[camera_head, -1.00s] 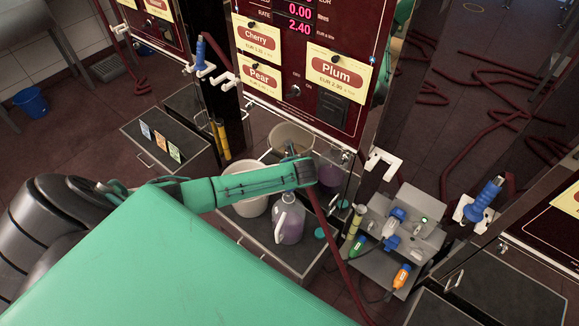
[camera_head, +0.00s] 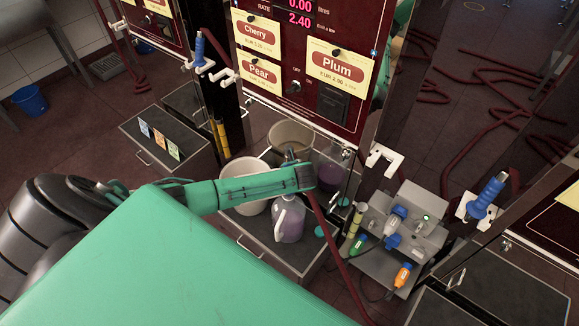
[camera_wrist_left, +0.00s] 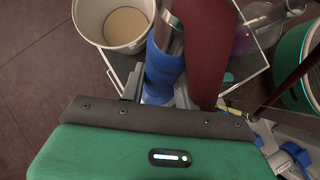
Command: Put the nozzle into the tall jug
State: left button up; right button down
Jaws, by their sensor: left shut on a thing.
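My left gripper (camera_wrist_left: 160,92) is shut on the blue grip of a nozzle (camera_wrist_left: 162,72), whose metal spout points away over the tray. In the head view the nozzle (camera_head: 290,154) shows only as a small part past the gripper, with its dark red hose (camera_head: 331,228) hanging down. A jug with a handle and purple liquid (camera_head: 289,222) stands just below the gripper. Another clear container with purple liquid (camera_head: 333,167) is behind and right of it. I cannot tell which is the tall jug. The spout tip's height over the containers is unclear. My right gripper is not in view.
A white bucket (camera_head: 240,174) and a beige bucket (camera_head: 291,131) share the tray (camera_head: 268,239). The pump panel (camera_head: 352,112) rises behind. A grey box with coloured plugs (camera_head: 410,225) stands at the right. Another blue nozzle (camera_head: 487,195) hangs farther right.

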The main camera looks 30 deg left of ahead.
pick_arm(q)
jog(key=shift+f+b, duration=0.5)
jog(key=shift+f, duration=0.6)
jog(key=o, duration=1.2)
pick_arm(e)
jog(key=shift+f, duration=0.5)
pick_arm(q)
jog(key=v, duration=1.4)
jog(key=shift+p, duration=0.3)
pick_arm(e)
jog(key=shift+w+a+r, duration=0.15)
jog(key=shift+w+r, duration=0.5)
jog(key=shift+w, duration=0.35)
pick_arm(q)
jog(key=shift+f, duration=0.1)
